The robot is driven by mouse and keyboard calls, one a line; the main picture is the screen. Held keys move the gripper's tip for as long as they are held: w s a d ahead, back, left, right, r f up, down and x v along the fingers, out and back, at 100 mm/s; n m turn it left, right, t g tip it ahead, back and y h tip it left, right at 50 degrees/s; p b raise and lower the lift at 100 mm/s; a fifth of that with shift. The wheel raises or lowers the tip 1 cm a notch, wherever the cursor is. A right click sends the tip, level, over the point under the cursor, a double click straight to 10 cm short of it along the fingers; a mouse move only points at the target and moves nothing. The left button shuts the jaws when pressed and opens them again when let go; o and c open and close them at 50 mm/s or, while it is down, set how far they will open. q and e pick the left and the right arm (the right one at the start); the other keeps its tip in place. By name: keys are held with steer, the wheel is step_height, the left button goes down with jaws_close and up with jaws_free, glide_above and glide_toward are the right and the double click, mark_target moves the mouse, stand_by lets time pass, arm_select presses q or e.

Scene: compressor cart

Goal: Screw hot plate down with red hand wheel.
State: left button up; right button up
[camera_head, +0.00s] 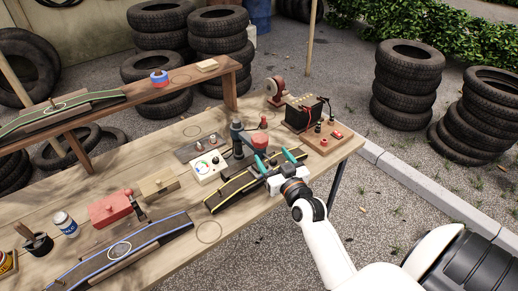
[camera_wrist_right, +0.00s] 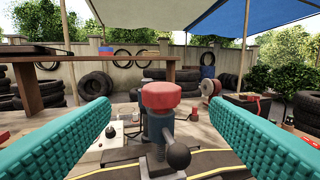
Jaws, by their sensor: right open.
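The red hand wheel (camera_head: 257,139) sits on top of a dark blue-grey screw clamp on the bench. In the right wrist view, the red wheel (camera_wrist_right: 160,95) is centred ahead, with the clamp body and a black ball-ended lever (camera_wrist_right: 178,155) below it. My right gripper (camera_head: 270,153) is open and empty, its teal fingers spread wide. The wheel lies beyond the fingertips, between them in the wrist view, with no contact visible. The hot plate cannot be clearly told apart under the clamp; a dark yellow-edged strip (camera_head: 229,194) lies there. My left gripper is out of view.
A white control box (camera_head: 207,166) stands left of the clamp. A black battery on a wooden board (camera_head: 312,143) stands right. A red block (camera_head: 110,208) and blue-edged strip (camera_head: 120,251) lie farther left. A raised shelf (camera_head: 130,94) runs behind. Tyre stacks surround the bench.

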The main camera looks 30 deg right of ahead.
mark_target(258, 133)
steer(key=w, duration=0.3)
steer(key=w+d, duration=0.1)
steer(key=w, duration=0.1)
steer(key=shift+w+d+f+p, duration=0.1)
steer(key=shift+w+d+p, duration=0.05)
steer(key=shift+w+p, duration=0.2)
steer(key=w, duration=0.5)
steer(key=shift+d, duration=0.35)
steer(key=shift+w+d, duration=0.1)
steer(key=shift+w, duration=0.35)
steer(key=c, duration=1)
steer(key=shift+r+m+h+p, duration=0.25)
steer(key=shift+m+h+p, duration=0.15)
steer(key=shift+p, duration=0.6)
steer(key=shift+h+p, duration=0.3)
steer(key=shift+p, duration=0.1)
steer(key=shift+d+f+m+g+h, duration=0.1)
steer(key=shift+f+m+g+h, duration=0.15)
steer(key=shift+m+h, duration=0.2)
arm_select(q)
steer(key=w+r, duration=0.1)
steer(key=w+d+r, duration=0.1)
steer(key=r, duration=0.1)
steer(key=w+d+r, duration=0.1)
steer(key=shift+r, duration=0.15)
